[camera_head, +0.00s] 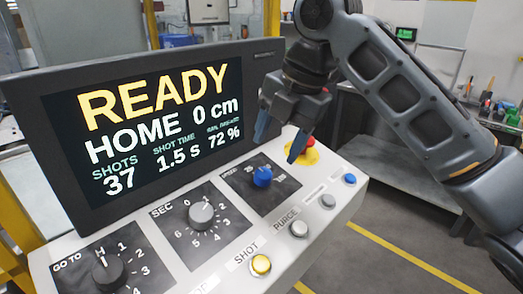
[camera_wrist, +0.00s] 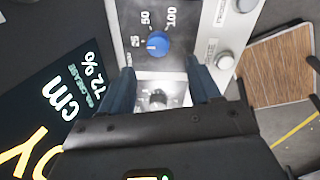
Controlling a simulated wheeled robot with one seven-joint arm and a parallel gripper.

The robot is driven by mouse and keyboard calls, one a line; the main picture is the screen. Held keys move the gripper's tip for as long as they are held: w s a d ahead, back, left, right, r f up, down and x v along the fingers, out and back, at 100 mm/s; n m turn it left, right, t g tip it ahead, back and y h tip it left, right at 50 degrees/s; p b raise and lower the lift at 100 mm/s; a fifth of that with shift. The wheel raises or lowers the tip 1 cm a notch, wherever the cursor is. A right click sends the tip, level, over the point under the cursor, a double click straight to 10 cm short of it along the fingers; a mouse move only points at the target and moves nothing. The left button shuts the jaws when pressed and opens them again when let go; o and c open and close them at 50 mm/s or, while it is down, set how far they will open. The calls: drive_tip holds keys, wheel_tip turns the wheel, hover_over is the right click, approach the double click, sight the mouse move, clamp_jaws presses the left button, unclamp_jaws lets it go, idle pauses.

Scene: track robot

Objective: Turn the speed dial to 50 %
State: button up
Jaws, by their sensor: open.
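The speed dial (camera_head: 262,177) is a small blue knob on a dark square plate of the sloped control panel. It also shows in the wrist view (camera_wrist: 158,44), with the marks 25, 50 and 100 around it. A pale mark shows on the knob, but I cannot tell clearly where it points. My gripper (camera_head: 280,140) is open and empty above the dial, its two blue fingers apart. In the wrist view, the fingers (camera_wrist: 160,74) stand below the dial, one to each side, and do not touch it. The screen (camera_head: 150,130) reads READY, HOME 0 cm, 37 shots, 1.5 s and 72 %.
A red stop button (camera_head: 309,142) on yellow stands close behind the gripper. The grey seconds dial (camera_head: 201,214) and black go-to dial (camera_head: 107,269) lie to the left.

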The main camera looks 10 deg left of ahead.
sight(265, 172)
drive_tip(key=x, duration=0.4)
drive_tip(key=p+x, duration=0.1)
drive_tip(key=x, duration=0.2)
drive_tip(key=shift+w+a+f, duration=0.15)
drive_tip(key=shift+w+f, duration=0.1)
drive_tip(key=shift+f, duration=0.05)
drive_tip(key=c, duration=1)
